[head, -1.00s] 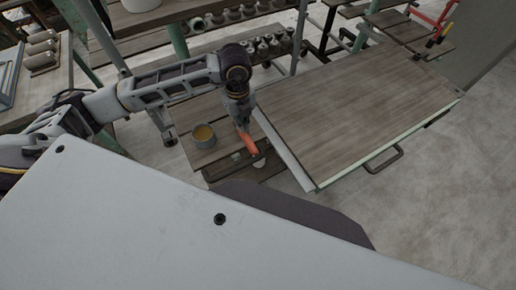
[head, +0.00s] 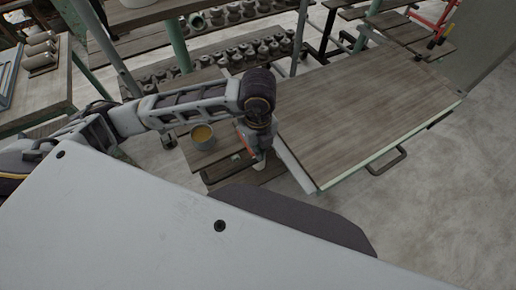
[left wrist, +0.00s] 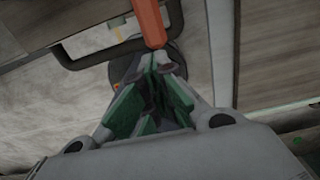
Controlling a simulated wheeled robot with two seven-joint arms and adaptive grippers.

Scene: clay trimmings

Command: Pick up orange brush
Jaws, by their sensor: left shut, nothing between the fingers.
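The orange brush (left wrist: 150,24) shows in the left wrist view as an orange bar entering from the top edge, its near end just beyond my fingertips. In the head view only a small orange part (head: 241,131) shows beside my left wrist; the rest is hidden behind my arm. My left gripper (left wrist: 160,62) has green-padded fingers that are shut with nothing between them. It is right by the brush's near end; I cannot tell whether they touch. In the head view the gripper (head: 258,155) is over the low wooden bench (head: 218,172). My right gripper is not in view.
A grey pot with yellowish contents (head: 203,136) stands on the bench, left of my gripper. A large wooden board (head: 350,105) with a dark handle (head: 385,160) lies to the right. Shelves of small pots (head: 225,55) stand behind. Open floor (head: 440,190) is at right.

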